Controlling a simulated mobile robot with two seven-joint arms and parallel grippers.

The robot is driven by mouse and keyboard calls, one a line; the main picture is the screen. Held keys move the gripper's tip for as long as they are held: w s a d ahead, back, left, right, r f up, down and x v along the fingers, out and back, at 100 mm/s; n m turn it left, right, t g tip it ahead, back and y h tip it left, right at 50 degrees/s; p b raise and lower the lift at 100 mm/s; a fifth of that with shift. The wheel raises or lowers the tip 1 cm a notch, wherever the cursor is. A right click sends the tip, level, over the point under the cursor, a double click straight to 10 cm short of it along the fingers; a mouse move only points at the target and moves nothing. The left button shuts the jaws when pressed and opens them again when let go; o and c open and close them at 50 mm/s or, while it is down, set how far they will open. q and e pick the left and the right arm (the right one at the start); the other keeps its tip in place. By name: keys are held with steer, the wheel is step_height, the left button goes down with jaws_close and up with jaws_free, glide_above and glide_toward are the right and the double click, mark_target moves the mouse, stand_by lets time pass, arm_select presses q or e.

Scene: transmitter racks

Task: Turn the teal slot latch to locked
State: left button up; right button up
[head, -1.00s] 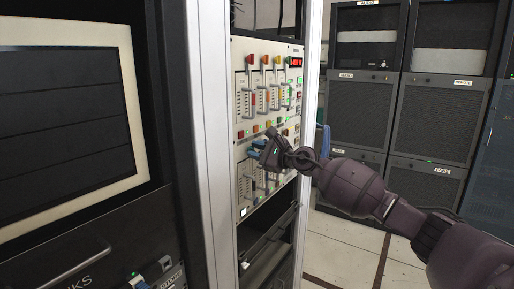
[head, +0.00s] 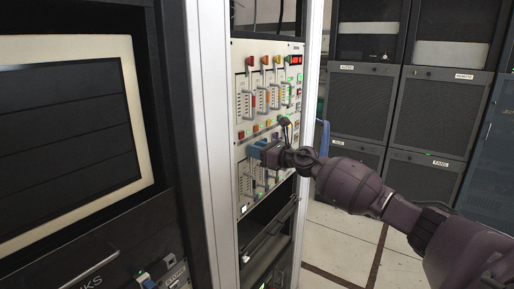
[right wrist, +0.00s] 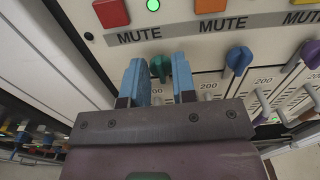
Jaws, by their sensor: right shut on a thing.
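The teal slot latch (right wrist: 158,67) shows in the right wrist view as a small knob on the pale panel, below the MUTE labels. My right gripper (right wrist: 158,82) has its two blue fingers on either side of it and is shut on it. Its exact turn angle is partly hidden by the fingers. In the head view my right gripper (head: 259,150) is at the lower half of the slotted panel (head: 243,60) and hides the latch there. My left gripper is not in view.
To the right of the latch are a blue knob (right wrist: 238,60) and a purple knob (right wrist: 312,53). An orange button (right wrist: 211,5) is above. Slider handles (head: 262,97) stick out higher up. A white rack post (head: 210,150) stands left; grey cabinets (head: 360,105) stand behind.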

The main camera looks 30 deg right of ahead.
steer(key=shift+f, duration=0.1)
stand_by(0.3)
steer(key=o, duration=0.8)
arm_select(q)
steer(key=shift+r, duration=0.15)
arm_select(e)
steer(key=shift+o, duration=0.3)
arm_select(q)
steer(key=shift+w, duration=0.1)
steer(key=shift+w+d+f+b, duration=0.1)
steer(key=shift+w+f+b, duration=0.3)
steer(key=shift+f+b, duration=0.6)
arm_select(e)
steer(key=v, duration=1.1)
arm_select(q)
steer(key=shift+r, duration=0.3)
arm_select(e)
steer(key=shift+w+m, duration=0.1)
steer(key=shift+m, duration=0.2)
